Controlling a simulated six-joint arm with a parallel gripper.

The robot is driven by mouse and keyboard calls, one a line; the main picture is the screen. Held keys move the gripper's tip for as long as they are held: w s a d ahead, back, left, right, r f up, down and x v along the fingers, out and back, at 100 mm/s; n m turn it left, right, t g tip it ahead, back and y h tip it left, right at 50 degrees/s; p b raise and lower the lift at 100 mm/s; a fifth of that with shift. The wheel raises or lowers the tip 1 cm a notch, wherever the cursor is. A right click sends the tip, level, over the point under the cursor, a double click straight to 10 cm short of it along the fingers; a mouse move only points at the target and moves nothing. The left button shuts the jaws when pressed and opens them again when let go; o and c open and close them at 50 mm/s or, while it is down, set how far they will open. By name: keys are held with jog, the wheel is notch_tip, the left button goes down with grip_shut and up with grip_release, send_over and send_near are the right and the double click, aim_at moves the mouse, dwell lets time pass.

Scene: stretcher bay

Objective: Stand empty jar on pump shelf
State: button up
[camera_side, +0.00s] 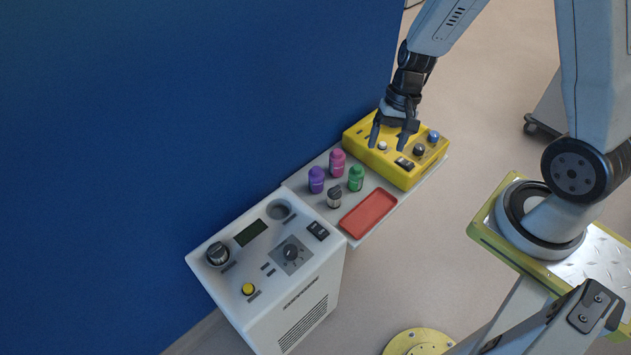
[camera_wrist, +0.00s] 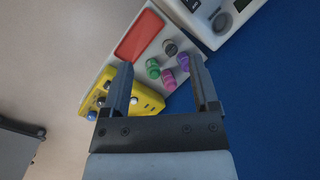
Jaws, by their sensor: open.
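A small jar with a dark grey cap and pale body (camera_side: 334,197) stands upright on a light grey shelf (camera_side: 295,184); I cannot tell whether it is empty. It also shows in the wrist view (camera_wrist: 170,48). A purple jar (camera_side: 316,180), a magenta jar (camera_side: 337,163) and a green jar (camera_side: 356,178) stand close by. My gripper (camera_side: 389,140) is open with nothing between its fingers, over the yellow box, apart from the jars. In the wrist view the fingers (camera_wrist: 160,62) frame the jars from above, at a distance.
A red tray (camera_side: 368,213) lies on the shelf in front of the jars. The yellow box (camera_side: 400,173) with knobs stands at the shelf's far end. A white machine (camera_side: 318,268) with dials and a round recess stands at the near end. A blue wall (camera_side: 150,120) runs behind.

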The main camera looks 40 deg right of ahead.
notch_tip(320, 180, up, 8)
jog(key=s+a+n+t+h, duration=0.2)
jog(key=n+t+h, duration=0.1)
jog(key=n, duration=0.5)
jog(key=shift+s+a+f, duration=0.2)
jog(key=shift+a+f, duration=0.05)
jog(key=shift+a, duration=0.1)
